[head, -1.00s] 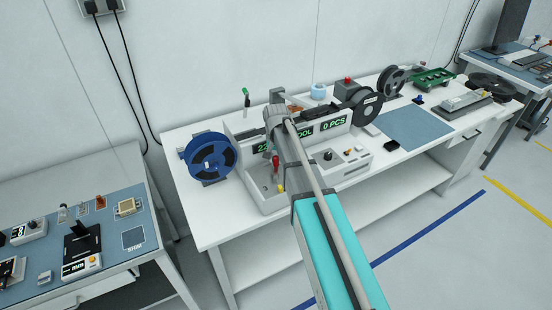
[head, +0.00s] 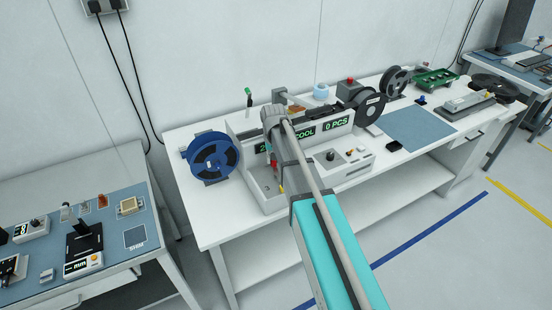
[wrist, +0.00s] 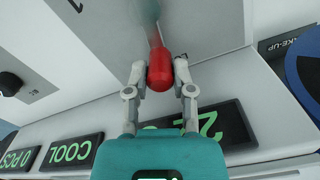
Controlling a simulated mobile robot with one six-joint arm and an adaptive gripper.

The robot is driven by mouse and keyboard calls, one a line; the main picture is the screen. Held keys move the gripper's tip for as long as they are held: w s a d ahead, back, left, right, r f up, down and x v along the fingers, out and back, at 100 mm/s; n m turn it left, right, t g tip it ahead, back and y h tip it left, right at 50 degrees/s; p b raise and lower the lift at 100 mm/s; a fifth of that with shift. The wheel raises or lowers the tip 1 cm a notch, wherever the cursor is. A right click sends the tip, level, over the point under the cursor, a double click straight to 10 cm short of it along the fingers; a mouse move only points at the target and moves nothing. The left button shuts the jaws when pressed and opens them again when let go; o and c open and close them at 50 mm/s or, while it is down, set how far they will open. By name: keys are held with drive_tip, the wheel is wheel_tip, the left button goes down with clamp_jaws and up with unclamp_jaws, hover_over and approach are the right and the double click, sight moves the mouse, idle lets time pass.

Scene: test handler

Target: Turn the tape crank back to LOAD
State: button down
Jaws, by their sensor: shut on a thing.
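The tape crank's red knob (wrist: 160,72) is between the two fingertips of my gripper (wrist: 162,66) in the wrist view, and the gripper is shut on it. A thin shaft runs from the knob toward a blurred greenish part at the top. The grey and white test handler (head: 333,162) stands on the bench in the head view, and my arm covers part of its left side. The crank and my fingers are mostly hidden there. I cannot read a LOAD mark in either view.
A blue tape reel (head: 212,157) stands left of the handler. Lit displays read COOL (wrist: 70,151) and 0 PCS (wrist: 20,159); another is partly covered by my gripper. A black knob (head: 330,155) is on the handler's front. A blue mat (head: 417,128) lies to the right.

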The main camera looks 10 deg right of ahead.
drive_tip(key=shift+s+a+n, duration=0.15)
drive_tip(key=shift+a+n, duration=0.25)
drive_tip(key=shift+n, duration=0.6)
drive_tip(key=shift+c, duration=2.4)
unclamp_jaws()
drive_tip(key=shift+d+m, duration=0.15)
drive_tip(key=shift+m, duration=0.25)
drive_tip(key=shift+d+m, duration=0.45)
drive_tip(key=shift+m, duration=0.65)
drive_tip(key=d+m, duration=0.1)
drive_tip(key=m, duration=0.2)
drive_tip(key=shift+d, duration=0.15)
wheel_tip(320, 180, up, 14)
drive_tip(key=p, duration=1.3)
drive_tip(key=shift+p, duration=0.4)
